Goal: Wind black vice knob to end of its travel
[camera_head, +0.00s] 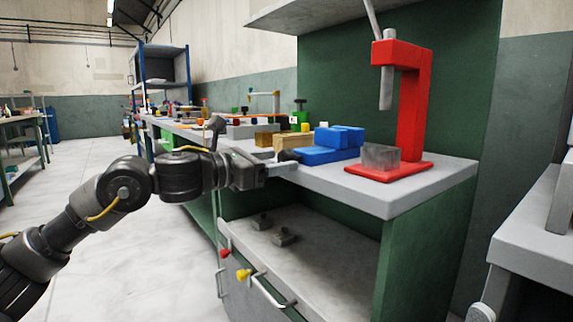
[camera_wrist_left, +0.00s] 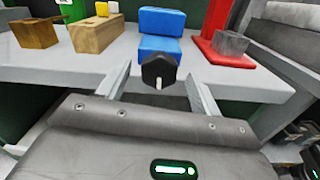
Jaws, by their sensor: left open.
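The blue vice (camera_head: 328,149) stands near the front edge of the grey workbench, and it also shows in the left wrist view (camera_wrist_left: 160,22). Its black knob (camera_wrist_left: 158,70) faces me in the left wrist view, many-sided with a pale slot or mark low on its face. In the head view the knob (camera_head: 288,156) is small, dark and partly hidden by my gripper. My left gripper (camera_head: 287,168) is open at the bench edge, its two fingers on either side of the knob, with a gap on both sides. My right gripper is not in view.
A red press (camera_head: 410,105) with a grey block (camera_head: 381,157) stands right of the vice. Wooden blocks (camera_wrist_left: 97,33) stand to its left. Below the bench top is an open shelf (camera_head: 315,240) with small dark parts. The floor at left is clear.

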